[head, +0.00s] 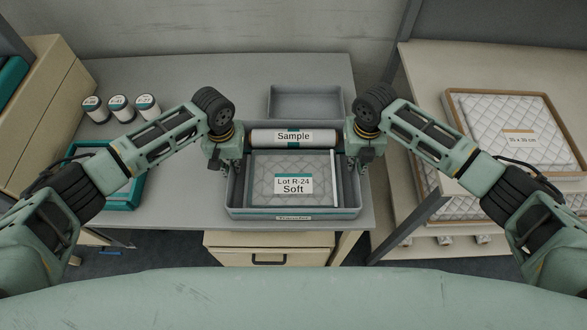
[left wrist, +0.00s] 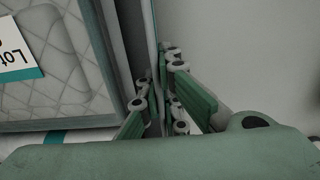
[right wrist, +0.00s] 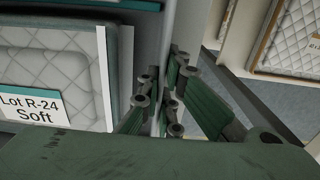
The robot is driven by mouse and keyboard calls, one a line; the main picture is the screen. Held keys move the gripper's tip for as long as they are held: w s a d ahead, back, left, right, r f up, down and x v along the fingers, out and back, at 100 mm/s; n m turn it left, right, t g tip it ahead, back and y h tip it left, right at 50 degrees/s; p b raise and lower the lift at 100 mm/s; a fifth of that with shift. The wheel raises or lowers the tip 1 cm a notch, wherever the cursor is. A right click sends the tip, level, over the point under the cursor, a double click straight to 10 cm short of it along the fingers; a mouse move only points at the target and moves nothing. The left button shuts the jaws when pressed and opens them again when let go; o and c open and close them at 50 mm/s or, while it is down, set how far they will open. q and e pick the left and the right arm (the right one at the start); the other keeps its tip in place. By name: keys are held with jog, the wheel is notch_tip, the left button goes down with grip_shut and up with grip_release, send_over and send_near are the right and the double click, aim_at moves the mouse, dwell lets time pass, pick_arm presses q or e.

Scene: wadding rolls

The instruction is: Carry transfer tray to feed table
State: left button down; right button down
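The grey transfer tray (head: 235,212) is at the front of the grey table, level, in the head view. It holds a white roll labelled "Sample" (head: 262,137) and a quilted pad labelled "Lot R-24 Soft" (head: 270,196), with a white strip along the pad's right side. My left gripper (head: 234,166) is at the tray's left wall; in the left wrist view its fingers (left wrist: 160,105) close on both sides of that wall. My right gripper (head: 352,166) is at the right wall; in the right wrist view its fingers (right wrist: 165,103) close on it likewise. I cannot tell whether the tray touches the table.
An empty grey tray (head: 305,101) lies behind. Several small rolls (head: 119,108) and a teal-rimmed tray (head: 135,192) are at left. A lighter table (head: 440,67) at right, beyond a gap and a post, bears a framed quilted pad (head: 500,110). A drawer unit (head: 230,256) is below.

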pick_arm(q)
jog(key=shift+w+r, duration=0.1)
pick_arm(e)
jog(key=shift+w+r, duration=0.15)
